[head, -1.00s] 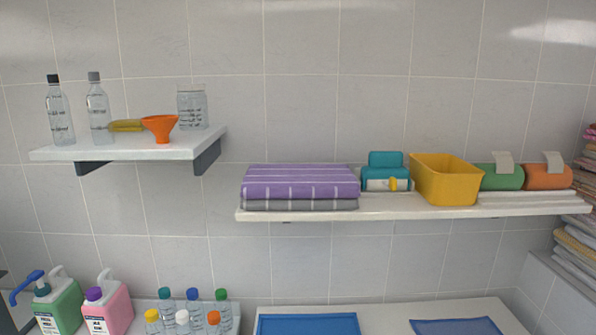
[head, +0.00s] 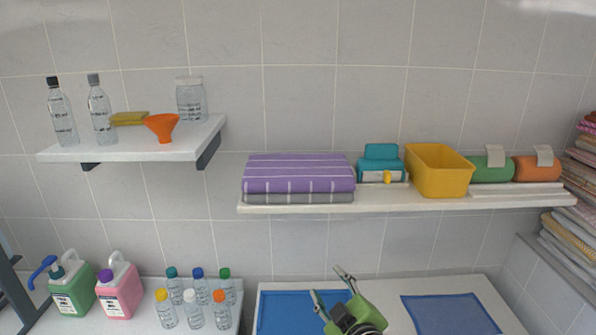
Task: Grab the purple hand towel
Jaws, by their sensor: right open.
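The purple hand towel (head: 299,173) has white stripes and lies folded on the long white wall shelf, on top of a folded grey towel (head: 298,197). My right gripper (head: 328,283) is at the bottom of the head view, in front of the counter with the blue mats. It is open and empty, well below the shelf and apart from the towel. My left gripper is not in view.
The long shelf (head: 410,201) also holds a teal container (head: 381,164), a yellow bin (head: 439,172) and green and orange rolls (head: 490,169). A higher shelf (head: 130,149) at left holds bottles and an orange funnel. Several bottles and jugs stand below.

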